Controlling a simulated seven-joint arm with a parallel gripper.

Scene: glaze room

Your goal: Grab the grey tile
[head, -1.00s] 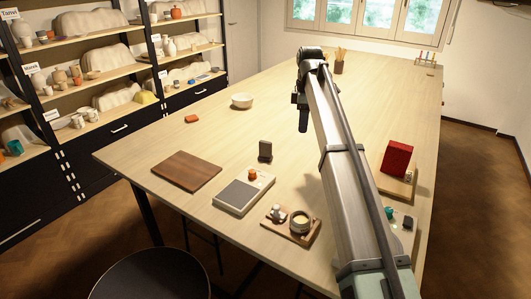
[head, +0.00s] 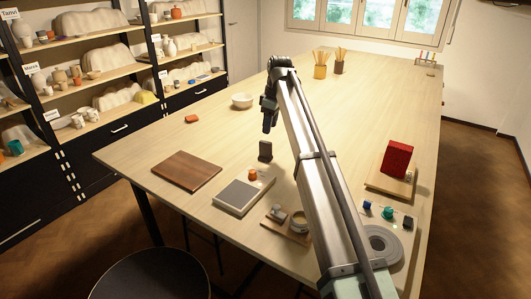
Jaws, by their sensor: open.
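A small dark grey upright block (head: 265,151), which looks like the grey tile, stands on the table left of centre. My gripper (head: 267,129) hangs from the far end of my arm, pointing down, just above the grey tile in the picture. The gripper is open with nothing visible in it; its fingers are small and dark here. How far it is from the tile in depth cannot be told.
Near the tile are a brown board (head: 187,171), a scale-like box (head: 228,203) with an orange pot (head: 253,174) and a small tray (head: 275,230) with cups. A white bowl (head: 242,101) stands farther back. A red block (head: 396,158) is at right. The table's far middle is clear.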

